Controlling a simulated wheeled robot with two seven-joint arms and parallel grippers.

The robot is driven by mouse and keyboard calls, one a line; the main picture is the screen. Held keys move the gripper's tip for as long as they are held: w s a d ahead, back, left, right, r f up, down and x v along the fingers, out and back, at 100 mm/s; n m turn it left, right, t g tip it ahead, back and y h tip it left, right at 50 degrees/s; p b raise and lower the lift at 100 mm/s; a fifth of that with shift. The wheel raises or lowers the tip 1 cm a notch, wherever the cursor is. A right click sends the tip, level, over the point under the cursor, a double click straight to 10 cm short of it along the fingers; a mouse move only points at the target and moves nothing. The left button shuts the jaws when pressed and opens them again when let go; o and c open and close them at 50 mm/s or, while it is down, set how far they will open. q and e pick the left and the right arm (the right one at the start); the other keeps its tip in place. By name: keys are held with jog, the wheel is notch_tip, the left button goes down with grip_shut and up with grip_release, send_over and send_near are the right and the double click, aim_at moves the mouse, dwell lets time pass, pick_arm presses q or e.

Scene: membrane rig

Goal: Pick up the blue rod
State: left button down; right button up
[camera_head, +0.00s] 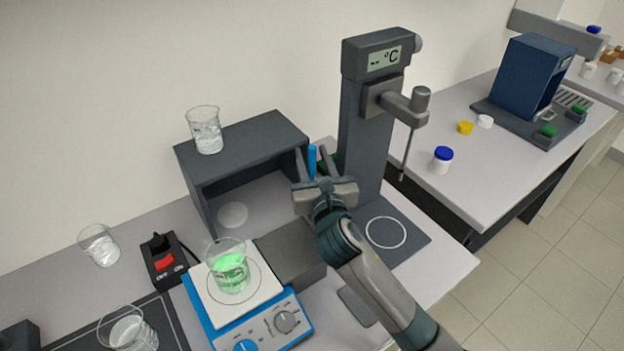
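The blue rod (312,162) stands upright beside the dark shelf, near the foot of the dark column with the °C display. My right gripper (312,155) reaches up to it from the lower right. Its two fingers are apart, one on each side of the rod, with a gap visible on both sides. The gripper body hides the lower part of the rod and what it stands in. My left gripper is not in view.
The dark shelf (240,138) with a beaker (205,130) on top is left of the gripper. The display column (365,130) stands close on the right. A stirrer plate (215,312) bears a beaker of green liquid (230,270) in front.

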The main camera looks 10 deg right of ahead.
dwell(0.4)
grip_shut()
dwell(1.3)
